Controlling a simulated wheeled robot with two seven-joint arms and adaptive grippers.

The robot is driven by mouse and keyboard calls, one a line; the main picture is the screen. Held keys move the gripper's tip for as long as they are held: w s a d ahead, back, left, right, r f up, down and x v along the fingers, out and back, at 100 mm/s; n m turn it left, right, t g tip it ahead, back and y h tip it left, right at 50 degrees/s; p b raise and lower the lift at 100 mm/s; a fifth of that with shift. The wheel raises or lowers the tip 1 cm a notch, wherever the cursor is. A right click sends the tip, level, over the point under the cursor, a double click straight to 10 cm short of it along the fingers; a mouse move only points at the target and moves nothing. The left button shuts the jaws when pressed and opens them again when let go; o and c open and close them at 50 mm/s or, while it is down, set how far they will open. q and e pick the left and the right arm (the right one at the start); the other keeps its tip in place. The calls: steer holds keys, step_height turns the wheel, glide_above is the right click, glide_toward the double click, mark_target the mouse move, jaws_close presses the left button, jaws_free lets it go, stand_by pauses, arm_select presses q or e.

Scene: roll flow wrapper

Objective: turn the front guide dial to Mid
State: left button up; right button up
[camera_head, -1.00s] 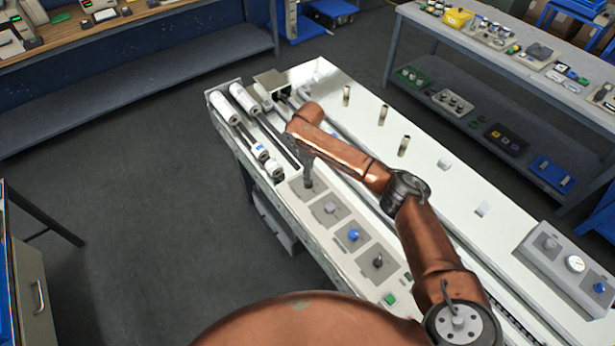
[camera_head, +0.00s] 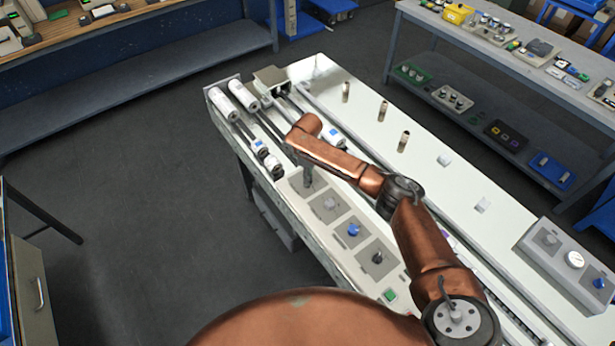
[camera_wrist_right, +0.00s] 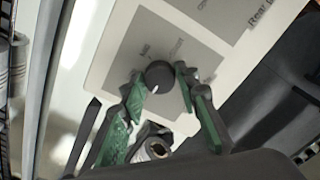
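The dark round dial (camera_wrist_right: 159,76) sits on a grey square plate (camera_wrist_right: 200,62) with small labels that are hard to read. A white mark shows on its lower left edge in the right wrist view. My right gripper (camera_wrist_right: 161,82) has one green-padded finger on either side of the dial, spread and very close to it. I cannot tell whether the pads touch it. In the head view my right gripper (camera_head: 308,178) points down at the farthest plate of the panel row and hides most of that dial. My left gripper is not in view.
Nearer plates carry a grey knob (camera_head: 330,203), a blue knob (camera_head: 353,229) and a black knob (camera_head: 378,257). A green button (camera_head: 390,295) is beside them. White rolls (camera_head: 243,96) lie beyond the gripper. A control box (camera_head: 570,262) stands at right.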

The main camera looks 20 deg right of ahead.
steer(key=c, duration=0.7)
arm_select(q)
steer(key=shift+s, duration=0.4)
arm_select(e)
steer(key=shift+o, duration=0.2)
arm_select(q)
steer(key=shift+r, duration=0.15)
